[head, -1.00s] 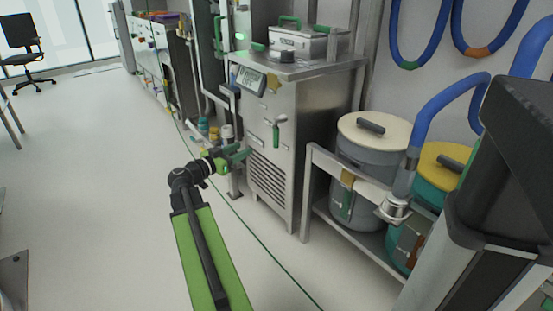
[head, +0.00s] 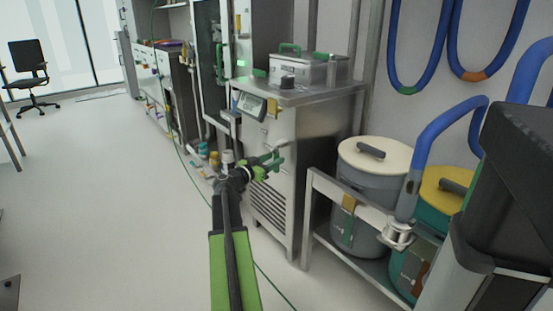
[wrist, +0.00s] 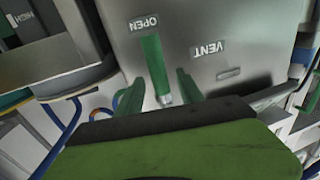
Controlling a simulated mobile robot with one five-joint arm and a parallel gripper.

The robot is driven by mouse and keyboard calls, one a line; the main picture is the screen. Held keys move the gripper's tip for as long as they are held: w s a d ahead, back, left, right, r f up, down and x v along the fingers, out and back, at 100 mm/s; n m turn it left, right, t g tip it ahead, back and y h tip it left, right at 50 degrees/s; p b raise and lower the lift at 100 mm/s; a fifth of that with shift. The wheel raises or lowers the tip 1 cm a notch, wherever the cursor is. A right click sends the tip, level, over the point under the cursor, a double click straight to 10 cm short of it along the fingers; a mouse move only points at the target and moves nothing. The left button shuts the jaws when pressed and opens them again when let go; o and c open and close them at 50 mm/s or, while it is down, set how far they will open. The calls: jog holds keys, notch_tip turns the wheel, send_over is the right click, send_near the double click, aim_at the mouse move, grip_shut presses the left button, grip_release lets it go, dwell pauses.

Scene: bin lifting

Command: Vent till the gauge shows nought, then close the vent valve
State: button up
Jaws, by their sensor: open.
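The vent valve's green lever (wrist: 153,62) is on the steel cabinet front in the wrist view. Its grip end lies beside the OPEN label (wrist: 143,23); a VENT label (wrist: 207,49) is to the right. My gripper (wrist: 160,93) is open, with one green finger on each side of the lever's metal end in the picture; I cannot tell whether they touch it. In the head view my gripper (head: 272,160) is in front of the cabinet and largely covers the lever. The gauge display (head: 250,105) is on the cabinet's upper front, too small to read.
The steel cabinet (head: 310,125) carries a metal box (head: 305,70) on top. To its right, a rack (head: 345,190) holds lidded drums (head: 372,160). A blue hose (head: 440,115) and a dark bulky object (head: 515,165) stand at the right. Open floor (head: 100,210) lies left.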

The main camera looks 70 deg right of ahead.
jog(key=shift+x, duration=1.15)
jog(key=shift+c, duration=0.4)
grip_shut()
